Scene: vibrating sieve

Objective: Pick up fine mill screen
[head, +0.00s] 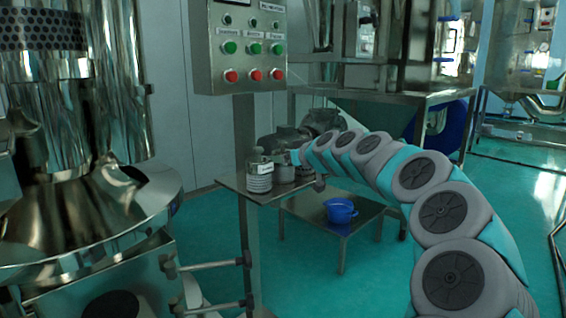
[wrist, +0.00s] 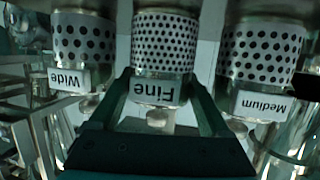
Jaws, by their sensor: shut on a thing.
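The fine mill screen (wrist: 165,42) is a metal cylinder with small dark holes and a white label reading "Fine", upside down in the wrist view. It stands in the middle between two other screens. My gripper (wrist: 168,92) has one finger on each side of its labelled lower part and is shut on it. In the head view my arm reaches to a small metal shelf (head: 238,188) below the control panel, where small cylinders stand. My fingers are hidden there, and I cannot tell which cylinder is the fine one.
In the wrist view the wide screen (wrist: 84,38) is close on the left and the medium screen (wrist: 262,52) close on the right. In the head view a control panel (head: 245,60) stands above the shelf. A blue bucket (head: 340,210) sits on a low table. A large steel machine (head: 70,220) fills the left.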

